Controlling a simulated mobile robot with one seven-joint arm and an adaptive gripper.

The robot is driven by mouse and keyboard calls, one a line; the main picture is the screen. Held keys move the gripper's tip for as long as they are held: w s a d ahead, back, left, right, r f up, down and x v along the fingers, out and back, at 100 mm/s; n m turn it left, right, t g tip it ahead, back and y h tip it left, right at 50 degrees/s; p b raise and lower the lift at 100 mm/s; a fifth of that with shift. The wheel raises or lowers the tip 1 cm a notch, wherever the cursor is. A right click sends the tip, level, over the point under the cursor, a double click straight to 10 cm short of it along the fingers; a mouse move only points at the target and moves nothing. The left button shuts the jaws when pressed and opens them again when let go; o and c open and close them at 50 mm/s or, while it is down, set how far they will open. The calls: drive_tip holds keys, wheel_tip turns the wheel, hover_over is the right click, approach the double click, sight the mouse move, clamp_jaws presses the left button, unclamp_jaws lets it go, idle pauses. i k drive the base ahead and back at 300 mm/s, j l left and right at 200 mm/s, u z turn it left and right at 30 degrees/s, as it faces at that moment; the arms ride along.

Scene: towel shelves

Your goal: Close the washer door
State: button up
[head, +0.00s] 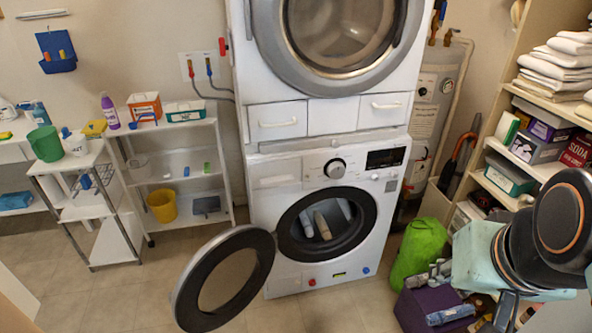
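The washer is the lower white machine (275,178) of a stacked pair, in the middle of the head view. Its round door (185,289), with a dark rim and clear window, is swung wide open to the left of the opening. The drum opening (296,241) is uncovered, and a few pale, elongated items (322,225) show inside. My arm (570,221) enters at the right edge, well away from the door. The end of my arm is hard to pick out from the clutter below it, so I cannot tell whether my gripper is open or shut.
A dryer (240,70) is stacked above. A green bag (418,252) and a purple box (415,312) of items stand right of the washer. Shelves with towels (560,62) are at right. A white rack with a yellow bucket (161,206) is at left. Floor around the door is clear.

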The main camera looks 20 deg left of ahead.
sight(184, 302)
drive_tip(key=k+l+z, duration=0.15)
drive_tip(key=k, duration=0.6)
drive_tip(key=k+j+z, duration=0.1)
drive_tip(key=k, duration=0.25)
drive_tip(key=k+j+z, duration=0.1)
drive_tip(key=k, duration=0.25)
drive_tip(key=k+j, duration=0.2)
drive_tip(key=j, duration=0.2)
drive_tip(key=k+j+z, duration=0.15)
drive_tip(key=k+j, duration=0.1)
drive_tip(key=j, duration=0.2)
drive_tip(key=k+j, duration=0.1)
drive_tip(key=j, duration=0.25)
drive_tip(key=k+j+z, duration=0.1)
drive_tip(key=j, duration=0.2)
drive_tip(key=k+j+z, duration=0.15)
drive_tip(key=j, duration=0.65)
drive_tip(key=i+j+z, duration=0.1)
drive_tip(key=j, duration=0.7)
drive_tip(key=i+j, duration=0.1)
drive_tip(key=j, duration=0.4)
drive_tip(key=i+j+z, duration=0.1)
drive_tip(key=j, duration=0.45)
drive_tip(key=i+j, duration=0.1)
drive_tip(key=j, duration=0.4)
drive_tip(key=z, duration=0.05)
